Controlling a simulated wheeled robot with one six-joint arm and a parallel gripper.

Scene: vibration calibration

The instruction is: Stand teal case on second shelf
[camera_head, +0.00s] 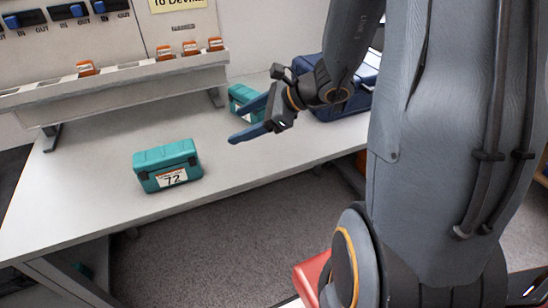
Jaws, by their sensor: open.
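A teal case (167,166) with a white label reading 72 stands on the white table (95,193), near its front edge. A second teal case (241,96) sits farther back on the table, partly hidden behind my gripper. My gripper (236,122) has blue fingers. It is open and empty, above the table, to the right of the case labelled 72 and apart from it. The second shelf cannot be made out in this view.
A raised rack (120,82) with several orange pieces runs along the back of the table. A dark blue case (340,106) stands at the right behind my arm. Switches line the wall panel at upper left. The table around the front teal case is clear.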

